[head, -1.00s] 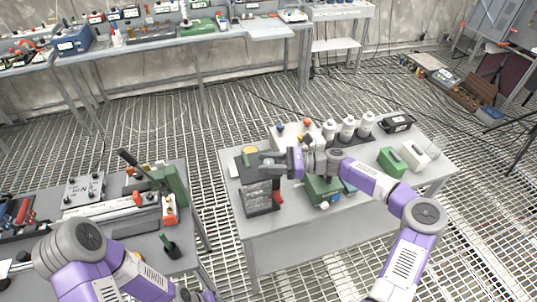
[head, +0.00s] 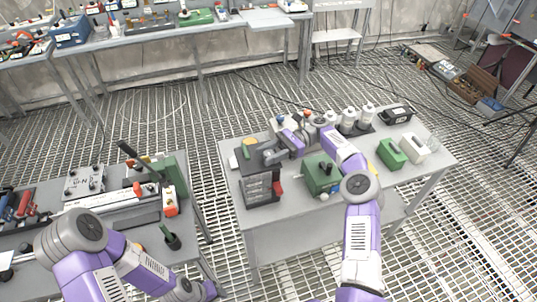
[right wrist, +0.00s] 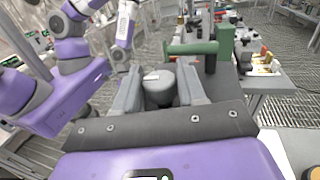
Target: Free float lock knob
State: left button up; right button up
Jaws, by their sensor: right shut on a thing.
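The dark grey unit (head: 262,188) stands at the left end of the right-hand table, with a red part (head: 277,187) on its right side. My right gripper (head: 273,156) is over the top of this unit. The knob is hidden in the head view. My left gripper (head: 200,291) shows only in part at the bottom edge; its fingers are not clear.
White bottles (head: 348,120), a black case (head: 396,114) and a green block (head: 391,153) are farther right. The left table (head: 140,235) holds a green press (head: 175,175). Open floor grating separates the tables.

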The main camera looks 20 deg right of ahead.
jog(key=shift+a+f, duration=0.1)
jog(key=shift+f, duration=0.05)
dwell(0.3)
jog(key=o, duration=1)
jog(key=shift+c, duration=0.2)
